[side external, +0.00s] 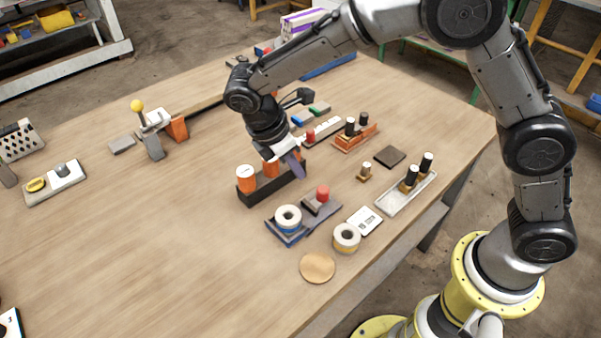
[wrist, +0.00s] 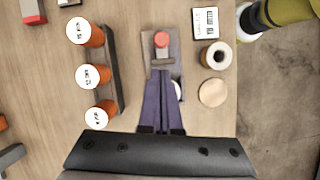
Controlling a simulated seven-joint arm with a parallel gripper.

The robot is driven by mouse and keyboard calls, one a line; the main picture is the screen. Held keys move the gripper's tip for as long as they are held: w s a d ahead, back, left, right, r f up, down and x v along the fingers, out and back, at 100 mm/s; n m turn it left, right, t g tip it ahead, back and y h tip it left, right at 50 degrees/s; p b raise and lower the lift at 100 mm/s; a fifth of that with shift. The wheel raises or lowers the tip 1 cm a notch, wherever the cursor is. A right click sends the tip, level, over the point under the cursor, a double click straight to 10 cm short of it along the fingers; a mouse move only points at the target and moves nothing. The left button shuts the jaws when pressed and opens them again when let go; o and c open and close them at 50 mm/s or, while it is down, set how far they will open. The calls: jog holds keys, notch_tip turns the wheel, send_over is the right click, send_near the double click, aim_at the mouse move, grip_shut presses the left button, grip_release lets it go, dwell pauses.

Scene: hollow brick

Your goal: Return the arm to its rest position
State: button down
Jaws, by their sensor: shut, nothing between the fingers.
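My gripper (side external: 298,172) hangs at the end of my bent arm, above the middle of the table, by the dark rack (side external: 256,192) in the side view. Its purple-grey fingers point down and are shut with nothing between them. In the wrist view my gripper (wrist: 162,76) shows from above, its fingers covering part of the blue-grey stand with a red knob (wrist: 162,40) and a white roll. The fingers look clear of the tabletop. The rack holds orange white-topped cylinders (side external: 246,176), partly hidden by the gripper in the side view.
A pale tray (side external: 398,200) and an orange tray (side external: 345,144) hold dark-topped bottles.

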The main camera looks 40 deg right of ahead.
jog(key=shift+d, duration=0.1)
jog(key=s+d+r+m+t+y, duration=0.1)
jog(key=s+d+r+m, duration=0.2)
jog(key=d+r, duration=0.4)
jog(key=s+d+r+m+t+y, duration=0.2)
jog(key=s+d+r, duration=0.25)
jog(key=r, duration=0.45)
jog(key=s+d+f+m+t, duration=0.1)
jog(key=s+d+m, duration=0.1)
jog(key=s+m, duration=0.3)
jog(key=s+d+f+m+t+y, duration=0.1)
jog(key=s+m, duration=0.4)
jog(key=s, duration=0.5)
jog(key=shift+s+d+f+m+t, duration=0.3)
jog(key=shift+d+m+t, duration=0.15)
jog(key=shift+t, duration=0.25)
